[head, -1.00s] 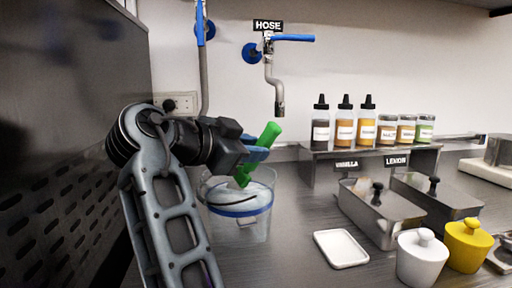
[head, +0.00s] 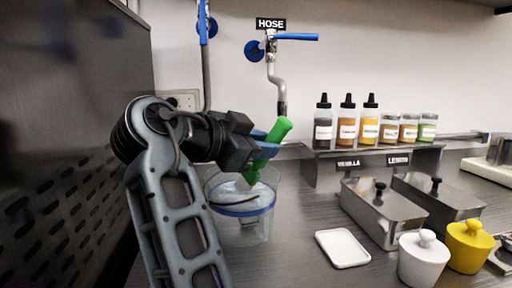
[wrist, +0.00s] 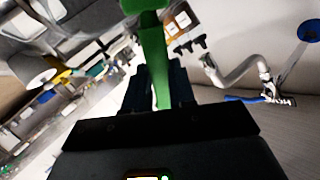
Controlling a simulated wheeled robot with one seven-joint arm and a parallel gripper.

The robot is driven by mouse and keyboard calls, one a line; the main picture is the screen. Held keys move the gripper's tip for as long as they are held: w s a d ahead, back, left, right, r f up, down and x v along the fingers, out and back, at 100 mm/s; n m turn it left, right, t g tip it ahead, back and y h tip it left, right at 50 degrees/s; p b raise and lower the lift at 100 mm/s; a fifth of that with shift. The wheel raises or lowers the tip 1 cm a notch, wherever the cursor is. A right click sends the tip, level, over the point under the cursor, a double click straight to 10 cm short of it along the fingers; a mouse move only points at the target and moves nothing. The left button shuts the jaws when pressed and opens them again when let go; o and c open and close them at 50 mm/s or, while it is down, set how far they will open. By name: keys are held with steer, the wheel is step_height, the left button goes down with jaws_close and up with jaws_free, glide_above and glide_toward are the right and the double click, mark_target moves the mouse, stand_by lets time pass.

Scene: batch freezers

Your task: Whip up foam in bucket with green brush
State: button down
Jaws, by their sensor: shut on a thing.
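My gripper (head: 264,148) is shut on the green brush (head: 278,130), gripping its handle. The handle leans, its top to the right. The brush's lower part hangs at the mouth of the clear bucket (head: 264,218), which has a blue band and stands on the counter. I cannot tell how deep the brush end reaches. A whitish content or foam shows inside the bucket. In the wrist view the green brush (wrist: 155,55) runs up from between the dark fingers (wrist: 158,88).
A hose tap (head: 278,75) hangs on the wall just behind the brush. A shelf with bottles and jars (head: 370,152) stands to the right. Steel bins (head: 383,212), a white tray (head: 342,248), and white (head: 423,262) and yellow (head: 468,247) lidded pots sit at the right. A dark perforated panel stands at left.

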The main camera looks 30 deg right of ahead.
step_height(320, 180, up, 6)
steer(key=s+d+p, duration=0.2)
steer(key=p, duration=0.1)
steer(key=shift+s+d+r, duration=0.15)
steer(key=shift+s+d, duration=0.1)
steer(key=shift+s, duration=0.15)
stand_by(0.3)
stand_by(0.6)
step_height(320, 180, up, 5)
steer(key=p, duration=0.3)
stand_by(0.3)
stand_by(0.9)
